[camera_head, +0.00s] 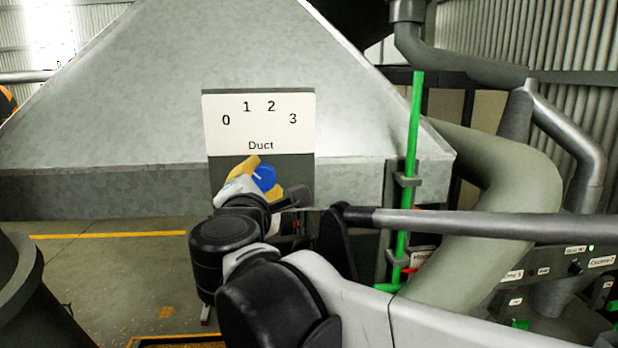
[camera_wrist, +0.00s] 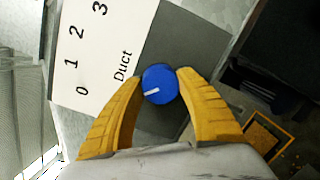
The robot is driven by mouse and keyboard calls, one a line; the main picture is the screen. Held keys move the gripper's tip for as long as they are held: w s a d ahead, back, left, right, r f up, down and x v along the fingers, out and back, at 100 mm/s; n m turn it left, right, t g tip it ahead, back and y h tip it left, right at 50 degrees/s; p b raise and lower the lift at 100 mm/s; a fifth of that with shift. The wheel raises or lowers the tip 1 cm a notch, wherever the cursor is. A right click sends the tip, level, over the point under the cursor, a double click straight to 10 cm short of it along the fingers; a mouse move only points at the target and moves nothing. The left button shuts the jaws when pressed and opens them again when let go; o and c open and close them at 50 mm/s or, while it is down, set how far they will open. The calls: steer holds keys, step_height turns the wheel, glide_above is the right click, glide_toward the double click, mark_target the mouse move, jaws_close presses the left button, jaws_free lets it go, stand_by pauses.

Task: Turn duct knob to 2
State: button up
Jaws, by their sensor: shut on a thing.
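The blue round duct knob (camera_head: 264,177) sits on the dark lower part of the panel below the duct label (camera_head: 260,122), which reads 0, 1, 2, 3 and "Duct". My gripper (camera_head: 258,180) is at the knob with its yellow fingers around it. In the wrist view my gripper (camera_wrist: 163,78) is shut on the knob (camera_wrist: 160,82), one finger on each side. The knob's white mark shows there and points left, roughly toward the 0. The label (camera_wrist: 100,45) appears turned on its side in that view. In the head view the mark cannot be made out.
The panel is on a large grey metal hood (camera_head: 110,110). A green upright pipe (camera_head: 412,150) stands right of it, with a thick curved duct (camera_head: 530,190) beyond. Several labelled controls (camera_head: 575,265) are at the lower right. Floor (camera_head: 110,270) shows at the lower left.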

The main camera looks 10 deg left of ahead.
steer(key=shift+m, duration=0.3)
steer(key=m, duration=0.5)
steer(key=shift+g+b, duration=0.3)
steer(key=m, duration=0.5)
steer(key=shift+r+y, duration=0.1)
steer(key=shift+y, duration=0.3)
steer(key=shift+m, duration=0.4)
steer(key=o, duration=1.2)
steer(key=shift+w, duration=0.1)
steer(key=s, duration=0.4)
steer(key=s+d, duration=0.1)
steer(key=s, duration=0.3)
steer(key=s+d+r, duration=0.1)
steer(key=s, duration=0.3)
steer(key=shift+d, duration=0.15)
